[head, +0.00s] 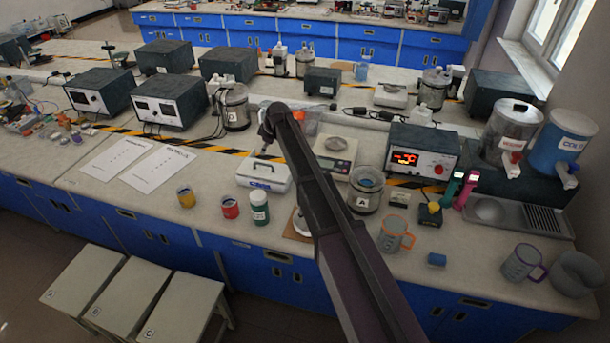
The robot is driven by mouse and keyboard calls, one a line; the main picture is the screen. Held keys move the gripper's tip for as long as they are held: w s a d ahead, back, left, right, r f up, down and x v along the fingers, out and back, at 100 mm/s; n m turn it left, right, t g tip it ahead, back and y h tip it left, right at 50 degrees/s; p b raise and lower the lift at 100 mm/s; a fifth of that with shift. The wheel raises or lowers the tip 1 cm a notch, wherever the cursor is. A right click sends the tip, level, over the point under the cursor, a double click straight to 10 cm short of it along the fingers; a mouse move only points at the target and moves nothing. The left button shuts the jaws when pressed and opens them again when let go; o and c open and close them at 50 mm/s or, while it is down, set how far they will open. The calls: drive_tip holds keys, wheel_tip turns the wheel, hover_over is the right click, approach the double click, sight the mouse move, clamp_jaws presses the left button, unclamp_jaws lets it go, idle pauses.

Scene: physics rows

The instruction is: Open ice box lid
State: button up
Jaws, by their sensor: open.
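The ice box (264,184) is a small white box with a blue mark on its front. It stands on the bench just left of my arm. Its lid (262,170) is on top and looks closed, with a handle-like shape on it. My gripper (263,153) is at the end of the arm, above the back part of the lid, and is open. It is small and dark here, and I cannot tell whether it touches the lid. My arm hides part of the bench to the right of the box.
A red jar (230,209), a green-and-white bottle (260,208) and a yellow jar (186,197) stand in front of the box. A scale (336,164) and a glass vessel marked A (366,191) are to the right. Paper sheets (158,166) lie at the left.

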drive_tip(key=s+d+f+m+h+b, duration=0.1)
drive_tip(key=s+d+m, duration=0.2)
drive_tip(key=s+d, duration=0.3)
drive_tip(key=s+d+f+m+g+b, duration=0.1)
drive_tip(key=s+d+m, duration=0.2)
drive_tip(key=s+d, duration=0.4)
drive_tip(key=s, duration=0.2)
drive_tip(key=shift+s+f+h, duration=0.35)
drive_tip(key=shift+s+h, duration=0.05)
idle(0.3)
drive_tip(key=s+d+m+g+h, duration=0.1)
drive_tip(key=s+d+m, duration=0.3)
drive_tip(key=s, duration=0.7)
drive_tip(key=s+d+m+g, duration=0.1)
drive_tip(key=s+d+m, duration=0.3)
drive_tip(key=s+d, duration=0.3)
drive_tip(key=s, duration=0.4)
drive_tip(key=shift+s+d+f+g+h, duration=0.15)
drive_tip(key=shift+d+f+g+h, duration=0.15)
drive_tip(key=shift+d+h, duration=0.1)
